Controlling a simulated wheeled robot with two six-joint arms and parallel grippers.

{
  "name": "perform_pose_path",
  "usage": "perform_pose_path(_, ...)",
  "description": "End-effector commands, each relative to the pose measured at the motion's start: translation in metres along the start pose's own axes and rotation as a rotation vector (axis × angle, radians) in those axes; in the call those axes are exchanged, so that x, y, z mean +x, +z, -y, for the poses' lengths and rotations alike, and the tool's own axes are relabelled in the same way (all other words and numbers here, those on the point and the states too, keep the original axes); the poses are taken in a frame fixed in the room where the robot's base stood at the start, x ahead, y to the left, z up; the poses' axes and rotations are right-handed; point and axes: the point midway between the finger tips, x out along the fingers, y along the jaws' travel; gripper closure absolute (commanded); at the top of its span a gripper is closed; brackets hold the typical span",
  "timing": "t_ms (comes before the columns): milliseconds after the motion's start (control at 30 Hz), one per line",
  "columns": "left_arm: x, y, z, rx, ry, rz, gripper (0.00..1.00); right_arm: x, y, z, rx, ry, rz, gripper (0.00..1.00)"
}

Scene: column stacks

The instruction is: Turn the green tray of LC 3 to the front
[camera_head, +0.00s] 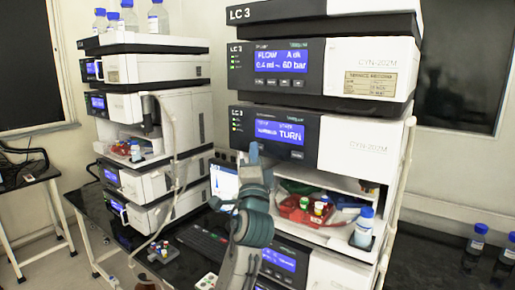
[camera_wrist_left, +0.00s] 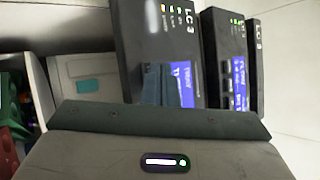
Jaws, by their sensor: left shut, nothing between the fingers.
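The LC 3 stack (camera_head: 242,14) stands right of centre in the head view. One of its modules has a lit blue display (camera_head: 279,131) reading "TURN". Below it is an open compartment with a red tray (camera_head: 298,213) holding small vials at the front. Greenish parts show behind it, but I cannot make out a whole green tray. My left gripper (camera_head: 254,152) is shut and empty, its tip at the lower left of the TURN module's panel; I cannot tell whether it touches. The wrist view shows the LC 3 panel (camera_wrist_left: 143,40) close ahead. My right gripper is not in view.
A bottle with a blue cap (camera_head: 363,228) stands at the compartment's right front. A second instrument stack (camera_head: 150,68) is on the left. A small rack of vials (camera_head: 163,252) and a keyboard (camera_head: 203,243) lie on the dark bench. More bottles (camera_head: 475,243) stand at right.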

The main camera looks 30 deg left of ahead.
Motion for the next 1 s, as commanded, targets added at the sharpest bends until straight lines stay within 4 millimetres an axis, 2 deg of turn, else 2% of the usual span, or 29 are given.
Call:
perform_pose_path(400, 0.000, 0.000, 0.000, 0.000, 0.000, 0.000, 1.00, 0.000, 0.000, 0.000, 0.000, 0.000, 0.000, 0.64)
perform_pose_path(1000, -0.011, 0.008, 0.007, 0.000, 0.001, 0.000, 1.00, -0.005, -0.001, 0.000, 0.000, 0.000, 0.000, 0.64)
